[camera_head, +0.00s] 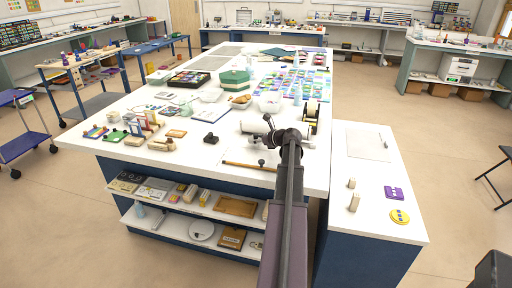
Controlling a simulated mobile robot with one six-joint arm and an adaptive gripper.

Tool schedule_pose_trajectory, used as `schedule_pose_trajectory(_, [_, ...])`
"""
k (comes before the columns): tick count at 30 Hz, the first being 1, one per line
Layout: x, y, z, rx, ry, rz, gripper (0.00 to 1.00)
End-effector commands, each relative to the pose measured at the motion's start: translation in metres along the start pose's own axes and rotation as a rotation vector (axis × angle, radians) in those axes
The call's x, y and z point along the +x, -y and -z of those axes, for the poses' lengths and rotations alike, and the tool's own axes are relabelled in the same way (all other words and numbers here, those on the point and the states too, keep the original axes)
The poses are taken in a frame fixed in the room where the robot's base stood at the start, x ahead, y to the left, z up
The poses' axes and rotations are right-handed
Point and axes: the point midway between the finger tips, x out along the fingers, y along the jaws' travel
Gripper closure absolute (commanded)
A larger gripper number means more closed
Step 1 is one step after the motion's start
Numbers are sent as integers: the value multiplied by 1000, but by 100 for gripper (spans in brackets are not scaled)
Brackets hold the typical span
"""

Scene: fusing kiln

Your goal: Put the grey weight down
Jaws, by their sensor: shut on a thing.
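My gripper (262,147) is at the end of my dark arm, over the near right part of the big white worktable (225,165). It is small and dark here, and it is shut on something. The held thing is too small and too covered by the gripper for me to make out its shape; I take it to be the grey weight. I cannot tell how high it is above the table. A small dark knob (262,162) shows just below the gripper, by a thin wooden strip (248,166).
A lower side cabinet (375,225) on the right bears wooden blocks, a purple piece (394,192) and a yellow disc (400,216).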

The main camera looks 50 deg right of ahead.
Motion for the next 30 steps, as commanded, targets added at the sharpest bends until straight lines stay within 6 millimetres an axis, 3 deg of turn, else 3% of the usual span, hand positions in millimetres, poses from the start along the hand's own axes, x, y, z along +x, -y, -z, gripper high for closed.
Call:
schedule_pose_trajectory(7, [9,0,21,0,1,0,100])
schedule_pose_trajectory(26, [11,0,27,0,1,0,100])
schedule_pose_trajectory(27, [11,0,26,0,0,0,31])
schedule_pose_trajectory(30, [11,0,25,0,0,0,9])
